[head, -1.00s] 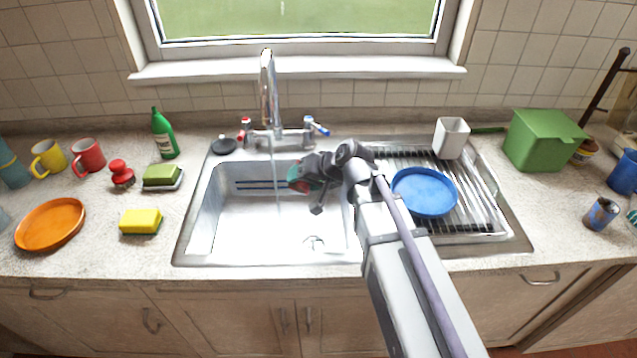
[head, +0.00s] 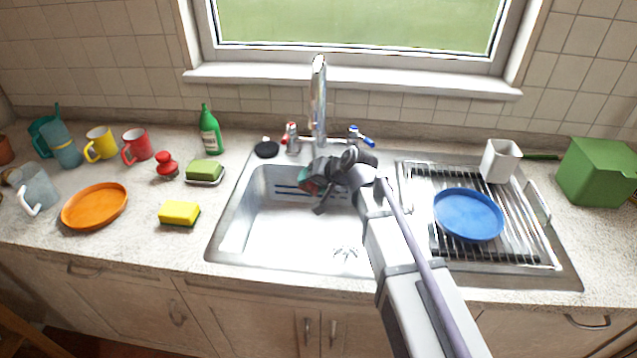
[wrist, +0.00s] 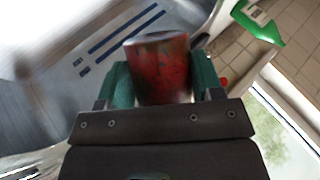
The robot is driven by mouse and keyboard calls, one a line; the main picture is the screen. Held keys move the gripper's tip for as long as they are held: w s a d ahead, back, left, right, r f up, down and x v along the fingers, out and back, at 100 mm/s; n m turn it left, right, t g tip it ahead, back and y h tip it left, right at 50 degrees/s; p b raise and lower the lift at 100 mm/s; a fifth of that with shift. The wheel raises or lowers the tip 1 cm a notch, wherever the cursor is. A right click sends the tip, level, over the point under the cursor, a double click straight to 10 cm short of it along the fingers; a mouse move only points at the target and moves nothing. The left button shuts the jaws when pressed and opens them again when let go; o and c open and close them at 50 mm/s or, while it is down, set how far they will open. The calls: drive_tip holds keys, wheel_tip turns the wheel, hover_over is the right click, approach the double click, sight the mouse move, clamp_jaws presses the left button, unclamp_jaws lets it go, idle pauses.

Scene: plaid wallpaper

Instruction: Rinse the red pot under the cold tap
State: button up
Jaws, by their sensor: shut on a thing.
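The red pot (wrist: 160,70), with dark stains on it, is held between the green fingers of my gripper (wrist: 163,85) in the wrist view. In the head view my gripper (head: 314,178) is over the sink basin, below the tap spout (head: 318,80). The pot is mostly hidden there by my gripper and wrist. The cold tap (head: 362,138) has a blue-marked handle, right of the spout. The hot tap (head: 291,137) has a red mark, on the left. I cannot tell whether water reaches the pot now.
The sink basin (head: 285,235) is otherwise clear. A blue plate (head: 468,214) and a white cup (head: 500,160) are on the drainer at right. A yellow sponge (head: 179,212), a green bottle (head: 209,132) and an orange plate (head: 95,206) stand left of the sink.

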drive_tip(key=shift+d, duration=0.1)
idle(0.3)
drive_tip(key=shift+w+d, duration=0.15)
drive_tip(key=shift+d, duration=0.25)
drive_tip(key=shift+s+a, duration=0.2)
drive_tip(key=shift+a, duration=0.3)
drive_tip(key=shift+w+d, duration=0.1)
drive_tip(key=shift+d, duration=0.05)
drive_tip(key=shift+w+d, duration=0.1)
drive_tip(key=shift+d, duration=0.25)
drive_tip(key=shift+s+a, duration=0.2)
drive_tip(key=shift+a, duration=0.3)
